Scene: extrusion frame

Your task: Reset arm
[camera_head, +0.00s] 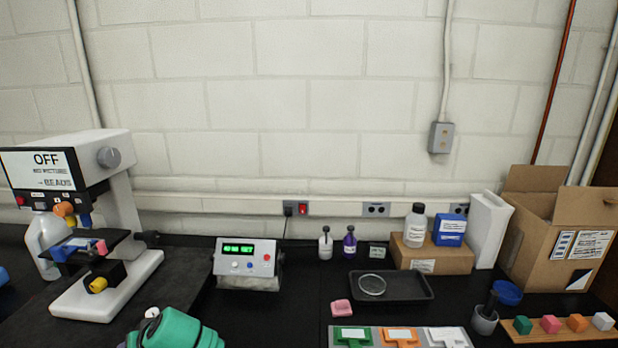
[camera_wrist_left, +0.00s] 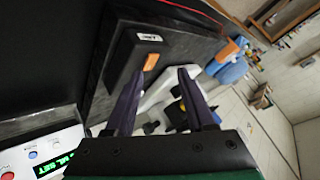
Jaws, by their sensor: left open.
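My left gripper (camera_wrist_left: 160,72) is open in the left wrist view, with its two dark fingers spread and nothing between them. A teal part of my left arm shows at the bottom left of the head view; the fingers are hidden there. My right arm and gripper are not in view. In the wrist view, a dark box with an orange switch (camera_wrist_left: 150,62) lies beyond the fingertips. The white microscope (camera_head: 118,190) with an "OFF" sign stands at the left in the head view.
A control box with a green display (camera_head: 247,264) stands mid-left. A black tray (camera_head: 412,290) holds a round glass dish (camera_head: 372,284). Bottles and a cardboard box (camera_head: 565,228) stand at the back right. Coloured blocks lie on a wooden strip (camera_head: 550,332).

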